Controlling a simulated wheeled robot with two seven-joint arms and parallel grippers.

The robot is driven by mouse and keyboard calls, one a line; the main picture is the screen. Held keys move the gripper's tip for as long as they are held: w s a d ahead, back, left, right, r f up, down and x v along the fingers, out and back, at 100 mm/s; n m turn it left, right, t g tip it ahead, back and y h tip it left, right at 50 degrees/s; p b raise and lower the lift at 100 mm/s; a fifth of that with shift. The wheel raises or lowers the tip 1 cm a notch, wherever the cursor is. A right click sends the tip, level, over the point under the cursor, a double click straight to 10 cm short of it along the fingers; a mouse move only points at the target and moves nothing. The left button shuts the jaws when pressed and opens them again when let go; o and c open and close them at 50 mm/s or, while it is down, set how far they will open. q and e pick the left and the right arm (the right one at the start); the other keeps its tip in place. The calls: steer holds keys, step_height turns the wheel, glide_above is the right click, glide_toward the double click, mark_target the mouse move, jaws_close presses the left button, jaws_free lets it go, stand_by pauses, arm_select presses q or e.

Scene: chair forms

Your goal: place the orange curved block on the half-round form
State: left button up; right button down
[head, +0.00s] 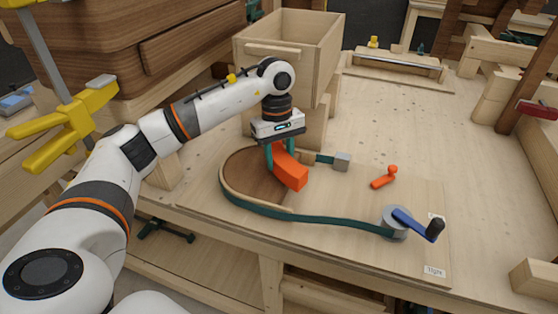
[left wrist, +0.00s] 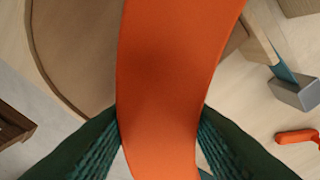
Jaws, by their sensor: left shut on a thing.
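My left gripper (head: 276,152) has its green fingers shut on the orange curved block (head: 290,172). In the left wrist view the block (left wrist: 170,80) runs up the middle of the picture, with a green finger on each side. In the head view the block hangs over the right part of the half-round form (head: 252,178), a brown wooden piece with a pale curved rim. The form also shows in the left wrist view (left wrist: 80,50), partly behind the block. I cannot tell whether the block touches the form. My right gripper is not in view.
A green strap (head: 310,217) curves around the form to a grey crank winder with a blue handle (head: 408,222). A grey block (head: 341,161) and a small orange piece (head: 384,178) lie to the right. A wooden box (head: 290,50) stands behind.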

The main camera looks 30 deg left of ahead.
arm_select(q)
step_height(320, 180, down, 2)
steer(key=shift+f, duration=0.1)
steer(key=shift+a, duration=0.1)
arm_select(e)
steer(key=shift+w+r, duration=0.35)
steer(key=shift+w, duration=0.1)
arm_select(q)
steer(key=shift+f, duration=0.1)
steer(key=shift+f, duration=0.2)
steer(key=o, duration=1.1)
steer(key=shift+r, duration=0.1)
steer(key=shift+c, duration=0.2)
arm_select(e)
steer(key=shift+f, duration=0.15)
